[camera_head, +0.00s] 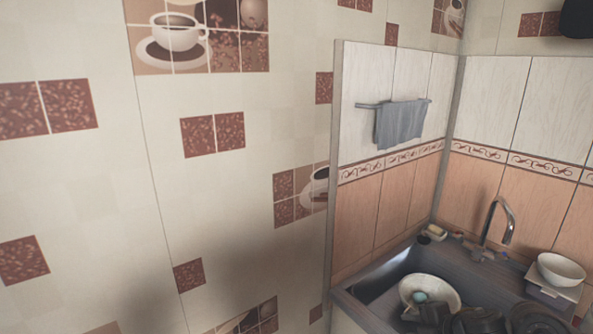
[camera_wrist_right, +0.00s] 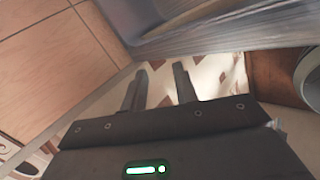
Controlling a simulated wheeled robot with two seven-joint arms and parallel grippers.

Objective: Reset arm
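My right gripper (camera_wrist_right: 160,82) shows in the right wrist view. Its two dark fingers stand apart, with only a pale surface with brown patches behind them. It holds nothing. A grey, streaked surface edge (camera_wrist_right: 215,32) runs above the fingers at the upper right. I cannot tell how far it is from them. My left gripper is not in either view. In the head view neither gripper can be made out.
A sink (camera_head: 377,285) at lower right holds a pale bowl (camera_head: 432,283) and dark items. A faucet (camera_head: 505,222) rises behind it. A white bowl (camera_head: 561,268) stands at the right. A grey towel (camera_head: 400,124) hangs on the tiled wall. Patterned wall (camera_head: 90,190) fills the left.

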